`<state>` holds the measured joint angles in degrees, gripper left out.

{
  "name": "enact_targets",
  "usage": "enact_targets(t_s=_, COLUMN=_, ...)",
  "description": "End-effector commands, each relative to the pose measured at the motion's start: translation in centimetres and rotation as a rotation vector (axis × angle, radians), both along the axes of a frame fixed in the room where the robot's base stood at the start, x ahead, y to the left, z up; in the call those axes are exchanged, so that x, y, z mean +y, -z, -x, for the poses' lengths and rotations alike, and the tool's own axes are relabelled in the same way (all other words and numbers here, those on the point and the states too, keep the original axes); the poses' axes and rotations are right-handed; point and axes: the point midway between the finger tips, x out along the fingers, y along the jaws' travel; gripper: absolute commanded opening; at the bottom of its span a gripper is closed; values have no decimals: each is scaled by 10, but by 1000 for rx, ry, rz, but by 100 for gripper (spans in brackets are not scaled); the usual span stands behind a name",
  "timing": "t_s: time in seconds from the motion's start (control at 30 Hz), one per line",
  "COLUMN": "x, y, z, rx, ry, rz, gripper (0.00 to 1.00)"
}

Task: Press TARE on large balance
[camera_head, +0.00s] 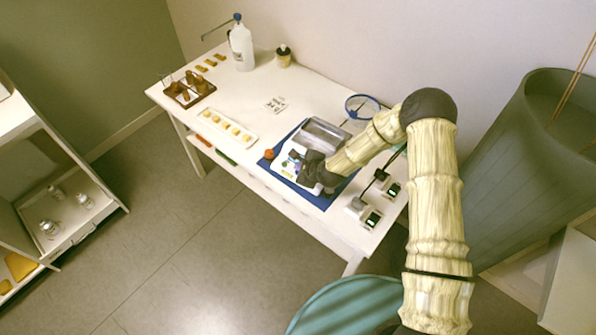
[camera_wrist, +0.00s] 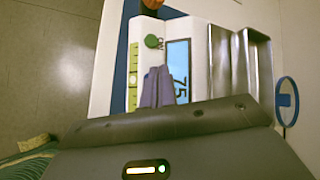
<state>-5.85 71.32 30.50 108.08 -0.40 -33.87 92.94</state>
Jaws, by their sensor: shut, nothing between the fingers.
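The large balance (camera_head: 288,169) is a white body with a steel pan (camera_head: 322,134), standing on a blue mat (camera_head: 265,164). In the wrist view its white front (camera_wrist: 117,70) shows a pale blue display (camera_wrist: 178,62) reading about 75, a round green button (camera_wrist: 152,41) beside "ON" lettering, and a yellow-green strip (camera_wrist: 133,62). My gripper (camera_head: 306,176) is over the balance's front panel. In the wrist view its fingertips (camera_wrist: 157,72) are together and empty, in front of the panel below the green button. I cannot tell whether they touch it. No TARE label is readable; the fingers hide part of the panel.
Two small devices with dark displays (camera_head: 372,218) (camera_head: 394,190) stand right of the mat. An orange-red object (camera_head: 269,154) sits at its left corner. A white tray (camera_head: 227,126) of pale pieces, a wooden rack (camera_head: 188,89) and a white bottle (camera_head: 242,48) are farther left. A blue ring (camera_head: 362,96) stands behind.

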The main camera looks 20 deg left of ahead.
Motion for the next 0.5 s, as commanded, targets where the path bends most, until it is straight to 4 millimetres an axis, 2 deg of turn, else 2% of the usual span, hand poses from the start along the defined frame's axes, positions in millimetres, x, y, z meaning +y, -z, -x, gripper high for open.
enact_targets(t_s=0.2, x=-1, y=9, z=0, rx=1, ry=2, rz=0, gripper=0)
enact_targets(t_s=0.5, x=-1, y=8, z=0, rx=1, ry=1, rz=0, gripper=0)
